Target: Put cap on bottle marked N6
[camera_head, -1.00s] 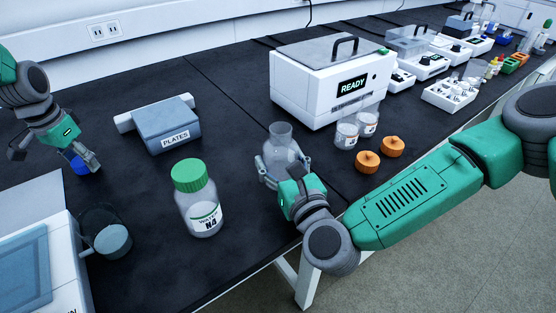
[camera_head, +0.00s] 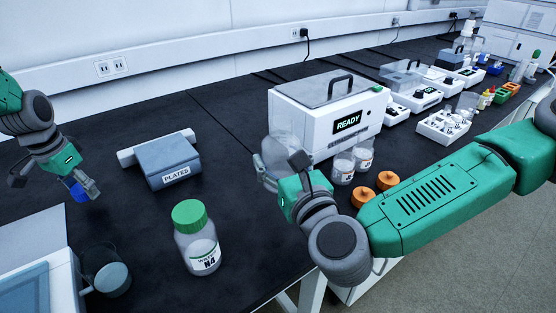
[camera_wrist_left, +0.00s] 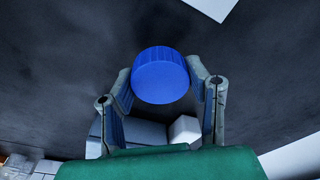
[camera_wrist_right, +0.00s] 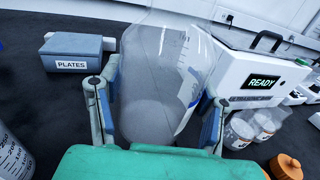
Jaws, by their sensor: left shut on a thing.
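My left gripper (camera_head: 84,186) is shut on a blue cap (camera_head: 77,191) and holds it above the left part of the bench. The left wrist view shows the cap (camera_wrist_left: 160,78) between the two fingertips. My right gripper (camera_head: 278,176) is shut around a clear, empty-looking bottle (camera_head: 285,148). The right wrist view shows the bottle (camera_wrist_right: 155,90) with a finger on each side and blue markings on its wall. It looks tilted and raised off the bench. I cannot read N6 on it, and its mouth is not clearly shown. The cap and bottle are well apart.
A green-capped bottle marked N4 (camera_head: 197,240) stands between the arms at the front. A PLATES box (camera_head: 168,160) lies behind it. A white READY machine (camera_head: 310,118), clear jars (camera_head: 343,168) and two orange caps (camera_head: 363,196) stand near the right gripper. A beaker (camera_head: 108,278) stands front left.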

